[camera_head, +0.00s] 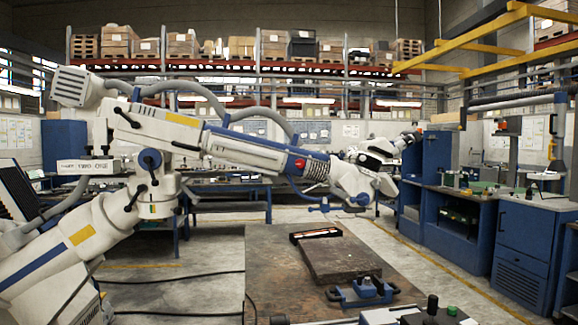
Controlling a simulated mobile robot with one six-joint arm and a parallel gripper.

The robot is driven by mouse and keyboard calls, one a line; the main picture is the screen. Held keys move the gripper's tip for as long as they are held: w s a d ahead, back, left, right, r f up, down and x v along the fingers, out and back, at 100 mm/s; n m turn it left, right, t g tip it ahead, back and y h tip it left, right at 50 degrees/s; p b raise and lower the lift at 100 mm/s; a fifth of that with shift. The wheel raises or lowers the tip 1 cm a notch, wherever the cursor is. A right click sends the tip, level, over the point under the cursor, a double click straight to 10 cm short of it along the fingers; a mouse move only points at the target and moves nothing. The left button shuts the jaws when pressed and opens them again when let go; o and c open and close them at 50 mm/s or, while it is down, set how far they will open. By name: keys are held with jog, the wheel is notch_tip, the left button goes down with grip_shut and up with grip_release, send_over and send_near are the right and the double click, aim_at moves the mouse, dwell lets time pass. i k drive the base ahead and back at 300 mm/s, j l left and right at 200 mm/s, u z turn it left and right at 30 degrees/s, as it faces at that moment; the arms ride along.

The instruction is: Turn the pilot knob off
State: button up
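A large white and blue jointed arm (235,143) reaches from the left edge across the middle of the view, with grey hoses above it. Several knobs and levers sit on it. A blue round knob (150,159) is at its left joint, and a small red knob (300,163) is on its side near the middle. I cannot tell which is the pilot knob or how it is turned. The arm's right end carries a white and black head (372,150). I cannot make out my gripper in this view.
A brown worktable (275,270) stands below the arm, with a dark slab (340,258) and a blue clamp-like tool (362,292) on it. A box with black and green knobs (435,314) is at the bottom. Blue cabinets (535,250) line the right. Dark cables cross the floor.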

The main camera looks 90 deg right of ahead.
aim_at(300, 164)
jog(key=i+l+z, duration=0.25)
jog(key=z, duration=0.2)
jog(key=i+l+z, duration=0.45)
jog(key=i+z, duration=0.2)
jog(key=z, duration=0.25)
jog(key=i+z, duration=0.7)
jog(key=z, duration=0.2)
jog(key=i+j+z, duration=0.25)
jog(key=z, duration=0.2)
jog(key=i+j+z, duration=0.45)
jog(key=k+l, duration=0.1)
